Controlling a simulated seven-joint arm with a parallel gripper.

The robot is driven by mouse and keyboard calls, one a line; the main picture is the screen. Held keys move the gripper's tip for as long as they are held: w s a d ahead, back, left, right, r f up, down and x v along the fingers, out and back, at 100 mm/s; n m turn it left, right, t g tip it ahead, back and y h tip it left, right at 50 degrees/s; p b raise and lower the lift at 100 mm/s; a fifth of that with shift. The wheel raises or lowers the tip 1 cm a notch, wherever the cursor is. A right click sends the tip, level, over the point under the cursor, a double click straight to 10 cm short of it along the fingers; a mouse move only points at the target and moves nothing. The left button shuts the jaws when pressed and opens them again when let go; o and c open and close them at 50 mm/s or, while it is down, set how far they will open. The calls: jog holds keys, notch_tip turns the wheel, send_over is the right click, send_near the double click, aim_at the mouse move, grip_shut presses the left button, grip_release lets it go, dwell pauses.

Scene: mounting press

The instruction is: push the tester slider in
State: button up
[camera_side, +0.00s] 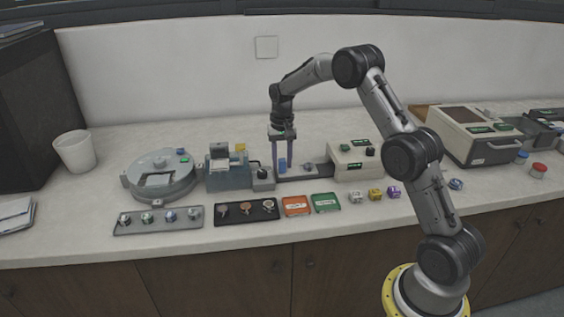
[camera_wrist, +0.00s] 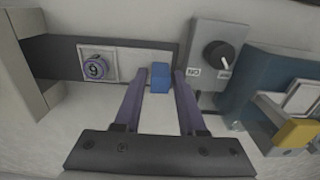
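The tester (camera_side: 352,162) is a beige box in the side view. A dark rail runs out from its left side and carries the slider, a light plate (camera_wrist: 112,58) with a purple-rimmed round piece (camera_wrist: 96,66) marked 9. The slider's blue handle (camera_wrist: 160,77) stands toward the rail's outer end, away from the tester; it also shows in the side view (camera_side: 283,163). My gripper (camera_wrist: 161,73) is open, its two purple fingers pointing down on either side of the blue handle. Narrow gaps seem to show beside the handle; contact is hard to tell.
A grey box with a black knob (camera_wrist: 217,54) stands close by the rail's outer end. Beside it is a blue machine (camera_side: 227,172) with a yellow part. Orange (camera_side: 296,206) and green (camera_side: 325,203) trays and several small coloured pieces lie in front.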

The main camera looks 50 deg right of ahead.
jog(key=shift+f, duration=0.2)
grip_shut()
jog(key=shift+r, duration=0.1)
dwell(1.3)
